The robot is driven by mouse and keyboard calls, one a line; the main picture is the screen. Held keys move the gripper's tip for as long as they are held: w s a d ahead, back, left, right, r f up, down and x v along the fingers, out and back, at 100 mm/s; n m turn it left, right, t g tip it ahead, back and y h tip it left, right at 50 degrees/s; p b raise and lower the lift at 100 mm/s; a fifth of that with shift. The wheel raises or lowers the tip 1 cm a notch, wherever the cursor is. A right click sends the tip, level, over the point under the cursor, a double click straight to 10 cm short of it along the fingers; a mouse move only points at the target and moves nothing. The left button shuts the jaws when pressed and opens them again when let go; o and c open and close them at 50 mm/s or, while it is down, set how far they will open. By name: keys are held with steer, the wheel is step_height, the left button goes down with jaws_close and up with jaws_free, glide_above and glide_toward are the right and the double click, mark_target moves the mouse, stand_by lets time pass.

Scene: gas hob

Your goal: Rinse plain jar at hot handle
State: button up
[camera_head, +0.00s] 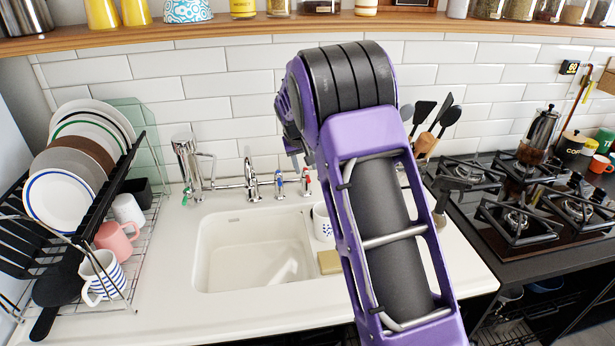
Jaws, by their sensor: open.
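The sink tap has a chrome spout (190,160) and valves at the back of the white sink (215,255). A red-marked handle (306,182) is at the right of the valves, just left of my arm, and a blue-marked handle (279,184) is left of it. A white pot with blue marks (322,222) stands right of the basin, partly hidden by my arm; I cannot tell whether it is the plain jar. My gripper (294,155) is open, mostly hidden behind my purple wrist, above and in front of the valves. I see nothing held.
A dish rack (100,250) with plates and mugs stands at the left. A sponge (329,262) lies right of the basin. A wooden shelf (240,28) with several jars runs above. The basin looks empty.

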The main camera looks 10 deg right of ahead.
mark_target(308, 178)
steer(key=x, duration=0.5)
steer(key=shift+w+d+f, duration=0.15)
steer(key=shift+f, duration=0.2)
jaws_close()
